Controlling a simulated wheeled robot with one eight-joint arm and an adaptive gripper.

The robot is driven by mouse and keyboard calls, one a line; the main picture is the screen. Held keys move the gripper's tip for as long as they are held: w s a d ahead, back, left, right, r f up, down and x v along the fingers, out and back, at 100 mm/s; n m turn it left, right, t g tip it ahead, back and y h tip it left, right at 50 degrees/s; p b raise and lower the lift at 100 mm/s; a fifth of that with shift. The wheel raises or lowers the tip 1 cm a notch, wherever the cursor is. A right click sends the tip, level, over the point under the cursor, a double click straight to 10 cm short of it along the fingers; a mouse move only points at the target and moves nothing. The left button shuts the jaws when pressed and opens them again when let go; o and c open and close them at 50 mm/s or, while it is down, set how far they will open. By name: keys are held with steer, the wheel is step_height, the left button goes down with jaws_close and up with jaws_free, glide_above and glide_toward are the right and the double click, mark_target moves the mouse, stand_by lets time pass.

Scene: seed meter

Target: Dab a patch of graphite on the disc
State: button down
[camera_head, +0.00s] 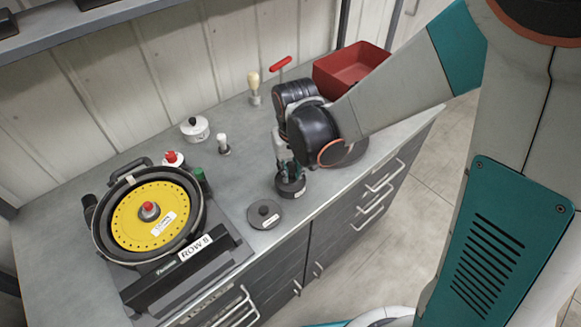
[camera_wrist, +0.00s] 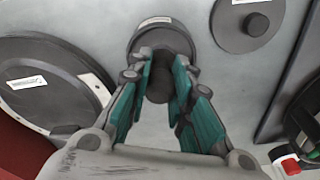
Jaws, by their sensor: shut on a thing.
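The yellow disc (camera_head: 129,226) with small holes around its rim sits in the black round housing of the seed meter, at the left in the head view. A red-topped hub stands at its centre. My gripper (camera_head: 286,168) is well to the right of the disc, pointing down over a dark round pot (camera_head: 292,191). In the wrist view the pot (camera_wrist: 155,28) shows a pale label on its rim. My gripper (camera_wrist: 160,88) is shut on a dark knobbed piece (camera_wrist: 158,92) above or in the pot; I cannot tell which. The pot's contents are hidden.
A dark knobbed lid (camera_head: 264,214) lies beside the pot. A white lidded pot (camera_head: 195,129), a small white-topped piece (camera_head: 223,144), a cream-handled brush (camera_head: 254,88) and a red bin (camera_head: 352,66) stand behind.

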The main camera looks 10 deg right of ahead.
mark_target(290, 162)
steer(key=shift+r+p, duration=2.5)
steer(key=shift+r, duration=1)
